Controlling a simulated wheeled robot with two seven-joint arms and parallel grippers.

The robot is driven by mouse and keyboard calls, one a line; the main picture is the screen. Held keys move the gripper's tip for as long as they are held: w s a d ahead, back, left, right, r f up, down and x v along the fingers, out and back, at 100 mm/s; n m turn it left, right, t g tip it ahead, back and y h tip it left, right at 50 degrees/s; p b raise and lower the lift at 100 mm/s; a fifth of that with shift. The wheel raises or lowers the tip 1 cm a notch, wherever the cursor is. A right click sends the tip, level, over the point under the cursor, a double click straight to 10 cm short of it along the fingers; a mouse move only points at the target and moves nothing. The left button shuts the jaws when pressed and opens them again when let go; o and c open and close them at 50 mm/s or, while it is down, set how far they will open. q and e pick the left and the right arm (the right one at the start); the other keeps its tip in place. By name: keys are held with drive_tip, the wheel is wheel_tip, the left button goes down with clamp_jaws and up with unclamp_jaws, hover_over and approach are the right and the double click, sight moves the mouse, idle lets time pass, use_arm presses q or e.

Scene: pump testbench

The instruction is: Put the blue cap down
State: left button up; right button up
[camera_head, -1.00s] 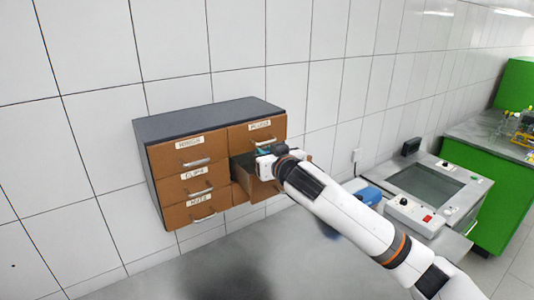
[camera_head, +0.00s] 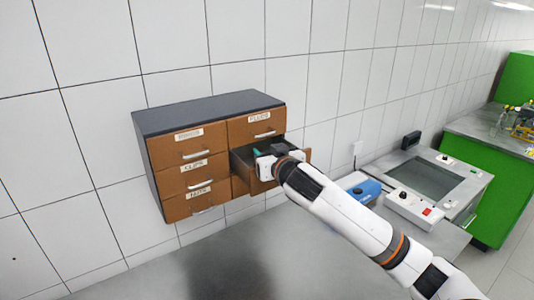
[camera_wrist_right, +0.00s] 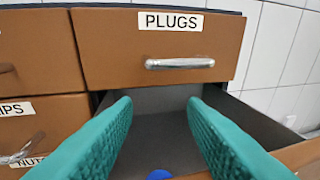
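My right gripper (camera_wrist_right: 158,108) has teal fingers, spread apart with a clear gap and nothing clasped between the tips. In the head view the right gripper (camera_head: 262,155) is at the open drawer (camera_head: 242,163) under the PLUGS drawer. In the wrist view its fingers point into that open drawer (camera_wrist_right: 165,128). A small part of the blue cap (camera_wrist_right: 158,174) shows at the bottom edge of the wrist view, between the fingers and apart from both. Most of it is out of frame, so its exact resting place cannot be told. My left gripper is not in view.
The shut PLUGS drawer (camera_wrist_right: 165,45) is just above the fingers. The cabinet (camera_head: 205,112) stands against a tiled wall. A blue device (camera_head: 364,190) and a control box with a red button (camera_head: 412,208) stand to the right. The grey tabletop (camera_head: 310,255) in front is clear.

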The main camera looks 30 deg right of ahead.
drive_tip(key=shift+r, duration=0.15)
drive_tip(key=shift+r+p, duration=0.45)
drive_tip(key=s+b, duration=0.2)
drive_tip(key=s, duration=0.2)
drive_tip(key=s+r+b, duration=0.1)
drive_tip(key=s+b, duration=0.1)
drive_tip(key=s, duration=0.2)
drive_tip(key=s+b, duration=0.1)
drive_tip(key=s, duration=0.3)
drive_tip(key=shift+a+r+b, duration=0.4)
